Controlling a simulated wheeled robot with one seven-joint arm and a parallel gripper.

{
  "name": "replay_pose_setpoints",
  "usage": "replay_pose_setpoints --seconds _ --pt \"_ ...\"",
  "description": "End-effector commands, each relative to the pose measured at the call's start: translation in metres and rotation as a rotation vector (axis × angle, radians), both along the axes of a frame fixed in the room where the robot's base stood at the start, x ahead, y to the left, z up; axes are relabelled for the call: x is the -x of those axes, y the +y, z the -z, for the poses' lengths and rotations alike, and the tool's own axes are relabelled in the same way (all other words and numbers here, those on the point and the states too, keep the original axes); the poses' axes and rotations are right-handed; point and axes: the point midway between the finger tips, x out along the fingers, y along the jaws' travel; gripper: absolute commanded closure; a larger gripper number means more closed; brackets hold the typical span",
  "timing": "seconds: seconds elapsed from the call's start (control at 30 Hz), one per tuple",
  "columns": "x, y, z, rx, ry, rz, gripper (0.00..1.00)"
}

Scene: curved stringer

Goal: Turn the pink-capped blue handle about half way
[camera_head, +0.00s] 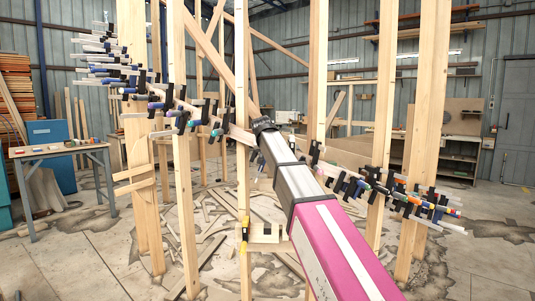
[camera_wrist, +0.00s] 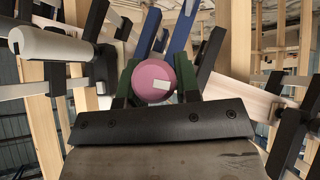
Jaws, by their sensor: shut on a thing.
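The round pink cap (camera_wrist: 152,78) faces the camera in the wrist view, with a small white rectangular mark on it. My gripper (camera_wrist: 156,88) has its two dark green fingers on either side of the cap and is shut on the handle. The handle's blue body is hidden behind the cap. In the head view my gripper (camera_head: 262,124) is at the far end of my arm, among the upright timbers, and the handle cannot be made out there.
Black clamp bars surround the gripper closely, with a white-handled clamp (camera_wrist: 50,47) at left and a blue piece (camera_wrist: 183,27) behind. In the head view, rows of clamps (camera_head: 180,107) line the curved stringer between wooden posts (camera_head: 427,130). A table (camera_head: 58,150) stands at left.

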Motion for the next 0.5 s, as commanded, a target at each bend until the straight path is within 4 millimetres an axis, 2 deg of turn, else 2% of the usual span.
replay_pose_setpoints --seconds 0.2,0.5 --pt "-0.0001 0.0007 0.0008 0.13 0.007 0.0 0.93" --pt "0.0003 0.0003 0.0011 0.216 0.011 0.0 0.93"
